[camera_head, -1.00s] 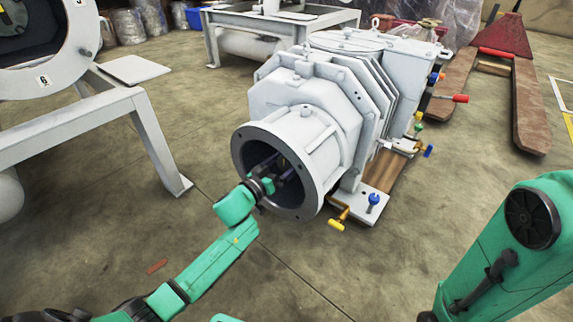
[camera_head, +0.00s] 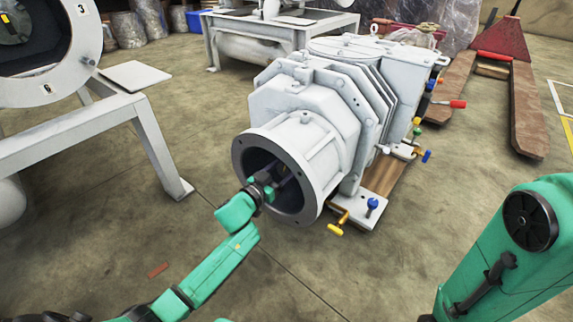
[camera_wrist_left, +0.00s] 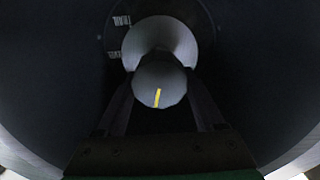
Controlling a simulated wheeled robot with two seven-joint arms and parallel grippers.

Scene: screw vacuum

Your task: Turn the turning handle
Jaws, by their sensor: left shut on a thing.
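In the head view the white machine (camera_head: 300,95) stands on the floor with its round open flange (camera_head: 300,192) toward me. My left gripper (camera_head: 280,172) reaches into the dark opening of this flange. The left wrist view shows a pale round handle end with a yellow mark (camera_wrist_left: 160,90), which I take as the turning handle. My left gripper (camera_wrist_left: 160,82) is shut on it, one finger on each side. Inside the head-view opening, the handle is hidden by my wrist and shadow. My right arm shows at the right, but its gripper is out of view.
The flange wall surrounds my left gripper closely. A yellow valve handle (camera_head: 335,229) and a blue knob (camera_head: 372,203) sit beside the flange. A white frame stand (camera_head: 150,140) is at the left, a pallet jack (camera_head: 525,100) at the back right.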

